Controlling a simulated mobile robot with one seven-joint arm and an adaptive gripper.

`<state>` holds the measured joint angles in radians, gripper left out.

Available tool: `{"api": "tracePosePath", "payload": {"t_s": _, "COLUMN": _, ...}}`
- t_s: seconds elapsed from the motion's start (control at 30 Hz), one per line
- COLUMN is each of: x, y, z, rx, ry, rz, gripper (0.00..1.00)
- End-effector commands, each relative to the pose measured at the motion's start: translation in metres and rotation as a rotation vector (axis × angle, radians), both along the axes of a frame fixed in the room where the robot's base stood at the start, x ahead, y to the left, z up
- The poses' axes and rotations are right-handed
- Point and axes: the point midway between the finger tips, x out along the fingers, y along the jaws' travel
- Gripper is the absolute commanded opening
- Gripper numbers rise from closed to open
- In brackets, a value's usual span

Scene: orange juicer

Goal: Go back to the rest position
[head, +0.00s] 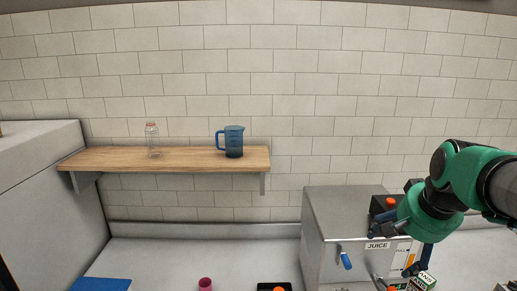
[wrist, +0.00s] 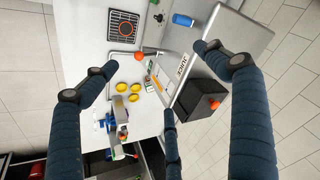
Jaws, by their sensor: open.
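My gripper (head: 405,250) hangs from the green arm at the right of the head view, in front of the right part of the metal juicer (head: 338,225). In the wrist view my gripper (wrist: 155,70) has its dark blue fingers spread wide, with nothing between them. The juicer also shows there as a grey box (wrist: 236,38) with a "JUICE" label, partly behind the right finger. A black box (wrist: 200,102) with orange pieces adjoins it. The fingers partly hide the juicer's front in the head view.
A wooden shelf (head: 185,152) holds a blue jug (head: 234,140) and a clear bottle (head: 152,139). A blue board (head: 100,284), a dark red cup (head: 205,284) and a black tray (head: 263,287) lie on the counter. Several yellow fruits (wrist: 120,88) show below. The counter's back left is clear.

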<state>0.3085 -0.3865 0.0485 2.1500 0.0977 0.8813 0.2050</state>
Motion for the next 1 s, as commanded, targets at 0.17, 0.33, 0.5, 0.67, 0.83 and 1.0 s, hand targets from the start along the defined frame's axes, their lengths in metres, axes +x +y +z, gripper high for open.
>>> {"api": "tracePosePath", "payload": {"t_s": 0.17, "x": -0.045, "y": 0.048, "z": -0.007, "rx": -0.053, "ry": -0.005, "rz": 0.146, "gripper": 0.86}}
{"api": "tracePosePath", "payload": {"t_s": 0.33, "x": -0.088, "y": 0.083, "z": -0.021, "rx": -0.105, "ry": -0.009, "rz": 0.282, "gripper": 0.86}}
{"api": "tracePosePath", "payload": {"t_s": 0.5, "x": -0.126, "y": 0.107, "z": -0.038, "rx": -0.152, "ry": -0.016, "rz": 0.404, "gripper": 0.86}}
{"api": "tracePosePath", "payload": {"t_s": 0.67, "x": -0.150, "y": 0.119, "z": -0.050, "rx": -0.182, "ry": -0.020, "rz": 0.480, "gripper": 0.86}}
{"api": "tracePosePath", "payload": {"t_s": 0.83, "x": -0.159, "y": 0.124, "z": -0.056, "rx": -0.195, "ry": -0.021, "rz": 0.510, "gripper": 0.86}}
{"api": "tracePosePath", "payload": {"t_s": 1.0, "x": -0.160, "y": 0.124, "z": -0.057, "rx": -0.196, "ry": -0.021, "rz": 0.513, "gripper": 0.86}}
